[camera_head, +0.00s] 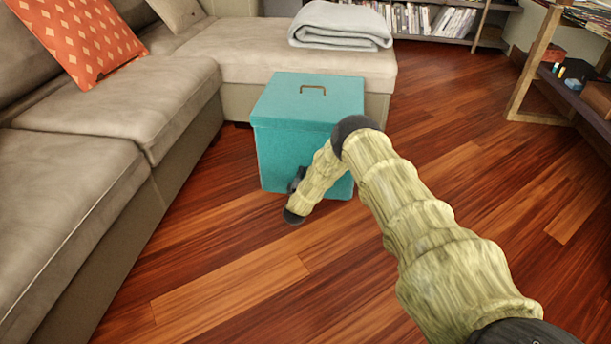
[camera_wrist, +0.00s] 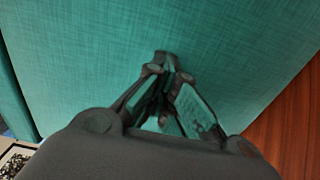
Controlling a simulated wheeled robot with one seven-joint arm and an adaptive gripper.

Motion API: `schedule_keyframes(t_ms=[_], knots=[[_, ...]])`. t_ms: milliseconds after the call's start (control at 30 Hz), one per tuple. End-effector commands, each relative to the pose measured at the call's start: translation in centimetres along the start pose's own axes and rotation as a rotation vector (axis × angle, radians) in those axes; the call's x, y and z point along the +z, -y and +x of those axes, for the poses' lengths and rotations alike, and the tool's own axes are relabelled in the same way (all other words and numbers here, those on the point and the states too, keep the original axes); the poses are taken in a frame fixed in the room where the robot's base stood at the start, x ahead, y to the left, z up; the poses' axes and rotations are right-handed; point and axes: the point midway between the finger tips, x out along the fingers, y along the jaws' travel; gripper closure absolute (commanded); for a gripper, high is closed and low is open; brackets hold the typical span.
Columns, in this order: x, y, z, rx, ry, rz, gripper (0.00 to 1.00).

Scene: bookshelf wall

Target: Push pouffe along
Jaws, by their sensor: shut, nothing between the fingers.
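The pouffe is a teal fabric cube (camera_head: 300,105) with a small brown handle on its lid. It stands upright on the wood floor, close in front of the chaise end of the sofa. My arm reaches in from the lower right and bends down at its near face. My gripper (camera_head: 297,180) is low in front of that face, partly hidden by my own arm. In the wrist view the pouffe's teal side (camera_wrist: 230,50) fills most of the picture. My gripper (camera_wrist: 165,62) shows there with its fingertips together, at or very near the fabric; contact is hard to tell.
A beige sofa (camera_head: 90,190) runs along the left, its chaise (camera_head: 240,65) behind the pouffe. A folded grey blanket (camera_head: 340,25) lies on the chaise. A low bookshelf (camera_head: 460,40) and a wooden shelf unit (camera_head: 535,65) stand at the back right. The floor right of the pouffe is clear.

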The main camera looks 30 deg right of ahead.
Motion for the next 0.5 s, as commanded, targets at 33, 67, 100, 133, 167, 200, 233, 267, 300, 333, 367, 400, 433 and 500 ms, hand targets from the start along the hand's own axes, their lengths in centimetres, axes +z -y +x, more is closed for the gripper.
schedule_keyframes(t_ms=[33,67,100,133,167,200,233,267,300,333,367,400,433,500], knots=[[0.2,-0.4,0.4,0.007,0.003,0.001,1.0],[0.3,-0.4,0.5,0.007,0.003,0.001,1.0],[0.4,-0.4,0.6,0.007,0.003,0.001,1.0],[0.5,-0.4,0.6,0.006,0.003,0.001,1.0],[0.5,-0.4,0.5,0.006,0.003,0.001,1.0],[0.5,-0.4,0.5,0.006,0.004,0.001,1.0],[0.7,-0.5,0.5,0.006,0.005,0.001,1.0],[0.8,-0.5,0.4,0.005,0.006,0.001,1.0],[1.0,-0.6,0.2,0.004,0.008,0.0,1.0],[1.1,-0.7,0.1,0.004,0.009,-0.001,1.0],[1.2,-0.8,-0.1,0.003,0.009,-0.001,1.0],[1.3,-0.9,-0.4,0.002,0.01,-0.001,1.0],[1.3,-1.0,-0.7,0.001,0.01,-0.001,1.0],[1.3,-1.2,-1.3,0.001,0.01,-0.001,1.0]])
